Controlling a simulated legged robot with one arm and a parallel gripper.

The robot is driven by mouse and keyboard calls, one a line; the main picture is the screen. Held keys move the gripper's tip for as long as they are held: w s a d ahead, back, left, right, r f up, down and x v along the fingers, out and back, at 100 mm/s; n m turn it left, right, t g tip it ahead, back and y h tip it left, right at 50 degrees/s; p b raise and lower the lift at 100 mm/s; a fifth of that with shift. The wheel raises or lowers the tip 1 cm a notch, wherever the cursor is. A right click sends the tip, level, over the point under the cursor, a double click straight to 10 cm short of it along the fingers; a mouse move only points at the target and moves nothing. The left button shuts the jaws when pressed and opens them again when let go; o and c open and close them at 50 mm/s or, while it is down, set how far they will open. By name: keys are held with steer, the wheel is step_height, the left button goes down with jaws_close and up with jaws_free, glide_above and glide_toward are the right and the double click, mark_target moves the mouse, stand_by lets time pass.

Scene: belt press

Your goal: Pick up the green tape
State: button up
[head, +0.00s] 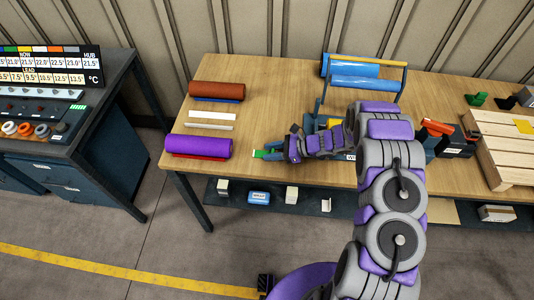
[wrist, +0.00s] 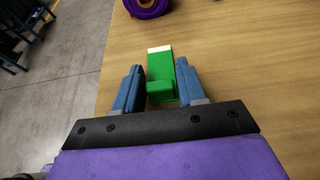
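The green tape (wrist: 160,70) lies on the wooden table near its left front part. It is a green piece with a pale far end and a raised block at its near end. In the wrist view my gripper (wrist: 161,78) has its two blue fingers apart, one on each side of the tape. Small gaps seem to show beside it, and I see no clear grip. In the head view my gripper (head: 268,154) is low over the table, and only a small green bit of the tape (head: 257,154) shows past the fingers.
A purple roll (head: 199,146) lies to the left of the tape, with a red-brown roll (head: 216,91) behind. A blue roll on a rack (head: 355,82) stands at the back. A wooden pallet (head: 505,150) is at the right. The table's front edge is close.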

steer(key=shift+d, duration=0.5)
steer(key=c, duration=0.6)
steer(key=shift+a+r, duration=0.1)
steer(key=shift+a, duration=0.05)
steer(key=shift+a+r, duration=0.2)
steer(key=shift+r, duration=0.2)
steer(key=r, duration=0.1)
steer(key=r+p, duration=0.1)
steer(key=r, duration=0.1)
steer(key=shift+s+d, duration=0.15)
steer(key=shift+d, duration=0.15)
steer(key=s+d+r+p, duration=0.1)
steer(key=s+d, duration=0.8)
steer(key=s, duration=0.4)
steer(key=shift+a, duration=0.1)
